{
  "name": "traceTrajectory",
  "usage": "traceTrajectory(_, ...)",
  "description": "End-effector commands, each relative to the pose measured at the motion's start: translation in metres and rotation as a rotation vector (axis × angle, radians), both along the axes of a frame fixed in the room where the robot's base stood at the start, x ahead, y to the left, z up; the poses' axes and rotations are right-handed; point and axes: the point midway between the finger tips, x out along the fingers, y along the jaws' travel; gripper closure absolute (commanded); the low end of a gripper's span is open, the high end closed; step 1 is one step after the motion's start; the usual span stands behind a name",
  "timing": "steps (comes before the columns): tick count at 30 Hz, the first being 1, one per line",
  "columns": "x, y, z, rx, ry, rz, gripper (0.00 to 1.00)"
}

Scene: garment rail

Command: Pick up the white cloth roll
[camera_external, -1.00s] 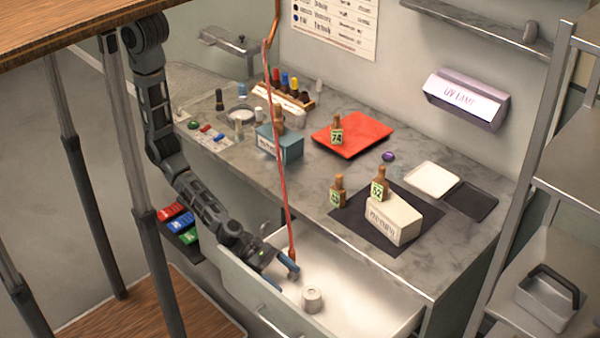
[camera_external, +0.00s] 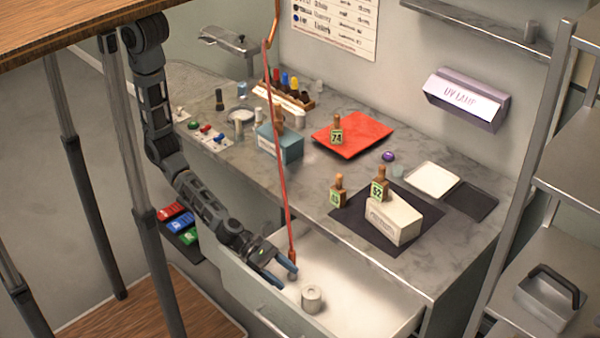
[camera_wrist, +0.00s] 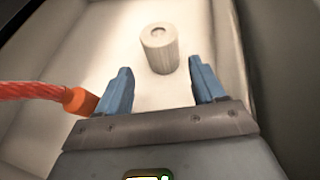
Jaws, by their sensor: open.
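The white cloth roll (camera_external: 312,298) stands upright on the floor of the open drawer (camera_external: 375,300). It also shows in the wrist view (camera_wrist: 159,48), just beyond the fingertips and roughly centred between them. My gripper (camera_external: 284,277) is inside the drawer space, to the left of the roll and apart from it. In the wrist view its two blue fingers (camera_wrist: 160,78) are spread apart with nothing between them.
A red cord (camera_external: 279,150) hangs down to the drawer beside my gripper; its orange end (camera_wrist: 80,101) is close to the left finger in the wrist view. The drawer walls surround the roll. The counter (camera_external: 290,185) above holds bottles, trays and boxes.

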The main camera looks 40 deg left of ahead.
Motion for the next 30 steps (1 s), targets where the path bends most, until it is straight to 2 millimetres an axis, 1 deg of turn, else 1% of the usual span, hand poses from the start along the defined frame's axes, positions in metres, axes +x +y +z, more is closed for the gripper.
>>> traceTrajectory(6,0.000,0.001,0.025,-0.002,0.005,-0.001,0.32)
traceTrajectory(10,-0.001,0.000,0.052,-0.004,0.005,-0.002,0.32)
traceTrajectory(11,-0.002,0.000,0.062,-0.007,0.004,-0.003,0.32)
traceTrajectory(12,-0.002,0.000,0.077,-0.007,0.005,-0.003,0.32)
traceTrajectory(13,-0.002,0.000,0.087,-0.006,0.004,-0.006,0.32)
traceTrajectory(17,-0.001,0.000,0.155,-0.010,0.005,-0.004,0.32)
traceTrajectory(18,-0.001,0.000,0.178,-0.010,0.004,-0.005,0.32)
traceTrajectory(20,-0.001,0.000,0.213,-0.011,0.004,-0.004,0.32)
traceTrajectory(21,-0.001,0.000,0.236,-0.012,0.004,-0.005,0.32)
traceTrajectory(23,0.000,0.000,0.268,-0.013,0.003,-0.004,0.32)
traceTrajectory(24,0.000,-0.001,0.288,-0.012,0.002,-0.004,0.32)
traceTrajectory(27,0.000,-0.001,0.329,-0.011,0.001,-0.004,0.32)
traceTrajectory(30,0.000,-0.001,0.365,-0.010,0.000,-0.003,0.32)
